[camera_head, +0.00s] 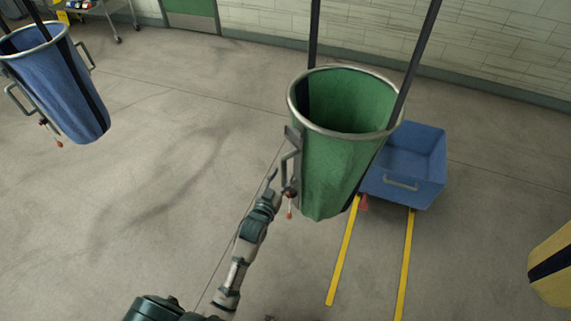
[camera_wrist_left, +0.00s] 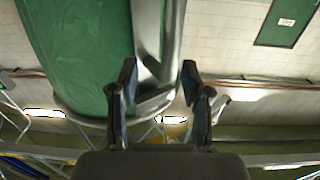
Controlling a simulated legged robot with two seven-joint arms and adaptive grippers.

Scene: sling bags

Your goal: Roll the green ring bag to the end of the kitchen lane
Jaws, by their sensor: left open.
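The green ring bag (camera_head: 340,175) hangs from dark straps, with a metal ring around its open top and a grey side handle (camera_head: 291,165). My left gripper (camera_head: 278,187) is at the handle on the bag's left side. In the left wrist view the green bag (camera_wrist_left: 75,50) fills the upper left. The left gripper (camera_wrist_left: 160,78) is open there, with the grey handle bar (camera_wrist_left: 171,40) showing between and beyond its fingers. I cannot tell whether they touch. Two yellow floor lines (camera_head: 343,250) mark a lane; no label shows whether it is the kitchen lane. My right gripper is not in view.
A blue tub (camera_head: 412,160) stands behind the green bag at the far end of the yellow lines. A blue ring bag (camera_head: 62,85) hangs at left, and a yellow bag (camera_head: 552,265) is at the right edge. The floor at left is clear.

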